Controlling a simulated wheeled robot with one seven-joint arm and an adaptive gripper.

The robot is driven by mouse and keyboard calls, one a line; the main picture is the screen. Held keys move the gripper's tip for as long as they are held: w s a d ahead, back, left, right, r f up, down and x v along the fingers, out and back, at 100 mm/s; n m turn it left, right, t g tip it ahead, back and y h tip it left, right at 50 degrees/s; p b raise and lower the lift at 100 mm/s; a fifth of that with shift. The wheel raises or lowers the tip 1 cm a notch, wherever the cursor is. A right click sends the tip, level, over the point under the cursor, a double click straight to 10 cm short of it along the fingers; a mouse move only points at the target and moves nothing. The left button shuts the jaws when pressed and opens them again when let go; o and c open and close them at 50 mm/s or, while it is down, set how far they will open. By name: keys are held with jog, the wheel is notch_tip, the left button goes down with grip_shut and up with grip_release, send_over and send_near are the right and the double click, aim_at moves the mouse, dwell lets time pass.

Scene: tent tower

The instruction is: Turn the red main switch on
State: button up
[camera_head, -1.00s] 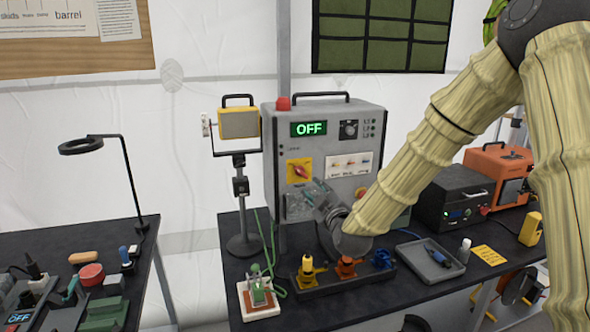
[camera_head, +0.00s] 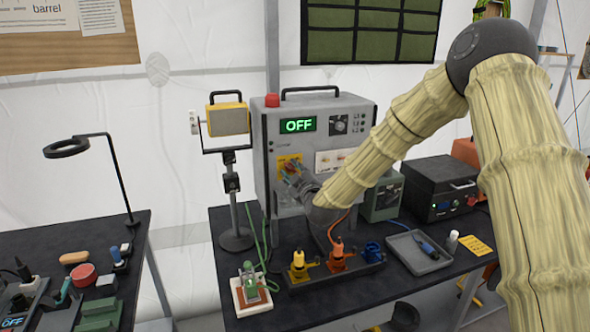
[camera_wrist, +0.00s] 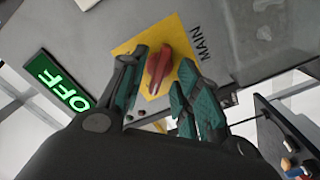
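The red main switch (camera_wrist: 160,70) is a rotary handle on a yellow plate (camera_wrist: 182,52) marked MAIN, on the front of the grey cabinet (camera_head: 320,112). The cabinet's green display (camera_head: 298,125) reads OFF; it also shows in the wrist view (camera_wrist: 58,82). My gripper (camera_wrist: 158,82) is open, with one green-padded finger on each side of the red handle. A gap shows between the handle and the right finger; whether the left finger touches it I cannot tell. In the head view my gripper (camera_head: 291,172) covers most of the switch.
Below my gripper a dark holder carries yellow (camera_head: 298,262), orange (camera_head: 338,250) and blue (camera_head: 372,250) connectors. A grey tray (camera_head: 418,252) is to their right. A lamp on a stand (camera_head: 229,120) is left of the cabinet, and a green-topped device (camera_head: 250,284) is at the front.

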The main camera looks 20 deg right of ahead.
jog(key=shift+w, duration=0.35)
jog(key=shift+d, duration=0.1)
